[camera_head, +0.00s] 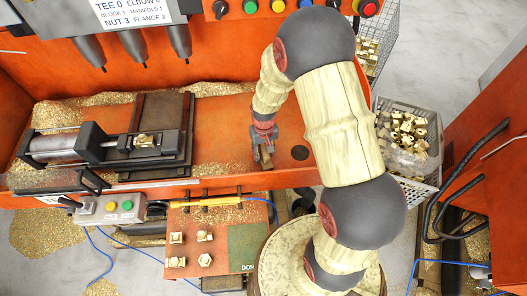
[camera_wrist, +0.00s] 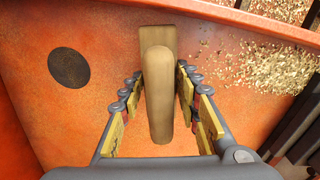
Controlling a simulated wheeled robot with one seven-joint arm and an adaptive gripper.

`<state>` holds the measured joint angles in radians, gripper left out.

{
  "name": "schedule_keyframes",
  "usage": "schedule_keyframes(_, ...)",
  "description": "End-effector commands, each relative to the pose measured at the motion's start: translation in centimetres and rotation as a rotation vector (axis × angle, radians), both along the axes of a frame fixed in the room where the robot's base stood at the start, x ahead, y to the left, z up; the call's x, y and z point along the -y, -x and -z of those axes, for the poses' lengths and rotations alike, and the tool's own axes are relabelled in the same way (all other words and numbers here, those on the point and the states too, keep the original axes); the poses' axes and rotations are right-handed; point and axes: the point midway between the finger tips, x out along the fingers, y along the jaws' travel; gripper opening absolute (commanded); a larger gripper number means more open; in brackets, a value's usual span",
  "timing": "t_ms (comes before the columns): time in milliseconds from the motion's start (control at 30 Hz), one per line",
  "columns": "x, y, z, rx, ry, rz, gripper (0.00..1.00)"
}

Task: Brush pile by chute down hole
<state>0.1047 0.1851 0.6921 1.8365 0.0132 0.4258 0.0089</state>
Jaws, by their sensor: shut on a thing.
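My gripper (camera_head: 263,137) is shut on a wooden brush (camera_head: 266,160) above the orange bench top. In the wrist view the brush's rounded handle (camera_wrist: 157,95) stands between the fingers (camera_wrist: 158,100), with a flat wooden block at its far end. The bristles are hidden. A dark round hole (camera_head: 300,152) lies in the bench top to the right of the brush; it shows at left in the wrist view (camera_wrist: 68,67). A thin scatter of brass chips (camera_wrist: 270,65) lies on the other side of the brush, near the bench's front lip.
A vise (camera_head: 146,143) with a brass part stands on the bench at left, with chips around it. Drill heads (camera_head: 134,47) hang above. A control box (camera_head: 113,208) and parts tray (camera_head: 212,238) are in front. A crate of brass parts (camera_head: 425,187) stands right.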

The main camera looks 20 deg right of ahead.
Motion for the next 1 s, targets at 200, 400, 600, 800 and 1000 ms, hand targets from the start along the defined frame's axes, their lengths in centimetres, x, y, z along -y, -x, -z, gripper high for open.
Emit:
schedule_keyframes(200, 0.8, 0.0, 2.2, 0.002, 0.0, 0.002, 0.04)
schedule_keyframes(400, 3.3, 0.3, 2.0, 0.002, 0.0, 0.003, 0.04)
schedule_keyframes(600, 5.9, 0.7, 2.0, 0.001, 0.0, 0.003, 0.04)
schedule_keyframes(800, 8.3, 1.0, 2.1, 0.001, 0.0, 0.002, 0.04)
schedule_keyframes(1000, 9.3, 1.1, 0.1, 0.003, 0.0, -0.002, 0.04)
